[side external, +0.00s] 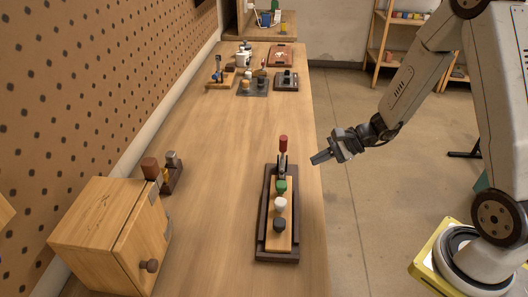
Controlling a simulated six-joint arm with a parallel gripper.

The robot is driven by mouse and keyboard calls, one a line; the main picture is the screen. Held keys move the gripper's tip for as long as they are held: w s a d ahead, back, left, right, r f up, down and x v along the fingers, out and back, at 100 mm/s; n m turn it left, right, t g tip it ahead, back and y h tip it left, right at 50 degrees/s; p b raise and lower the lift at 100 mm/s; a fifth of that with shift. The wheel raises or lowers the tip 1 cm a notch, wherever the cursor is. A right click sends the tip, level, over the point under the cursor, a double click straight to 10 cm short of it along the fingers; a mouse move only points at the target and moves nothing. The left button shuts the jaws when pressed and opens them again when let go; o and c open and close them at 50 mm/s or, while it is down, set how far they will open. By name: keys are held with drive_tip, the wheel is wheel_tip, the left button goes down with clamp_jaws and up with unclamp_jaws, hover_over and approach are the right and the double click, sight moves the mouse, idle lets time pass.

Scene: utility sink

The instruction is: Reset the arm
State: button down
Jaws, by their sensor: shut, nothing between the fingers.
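My gripper (322,157) is at the end of my arm, to the right of the workbench (215,145). It seems to be in the air near the bench's right edge, with its fingers pointing left. It is shut and holds nothing. A dark-framed wooden board (265,240) lies on the bench to its lower left. The board bears a red-topped upright handle (283,145), a green piece (281,186), a white knob (280,204) and a black knob (279,224). The gripper is apart from all of them.
A wooden cabinet (105,235) with a round knob stands at the lower left, beside a small dark rack (172,178). Several small items and a white mug (243,59) stand at the far end. A pegboard wall (90,90) borders the left. The bench's middle is clear.

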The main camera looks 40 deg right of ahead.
drive_tip(key=s+a+r+n+g+h, duration=0.1)
drive_tip(key=s+n+h, duration=0.3)
drive_tip(key=n, duration=0.5)
drive_tip(key=s+a+r+n+g+h, duration=0.2)
drive_tip(key=s+n, duration=0.4)
drive_tip(key=n, duration=0.3)
drive_tip(key=shift+s+a+r+g+h, duration=0.3)
drive_tip(key=shift+r+g+h, duration=0.25)
drive_tip(key=shift+g+h, duration=0.35)
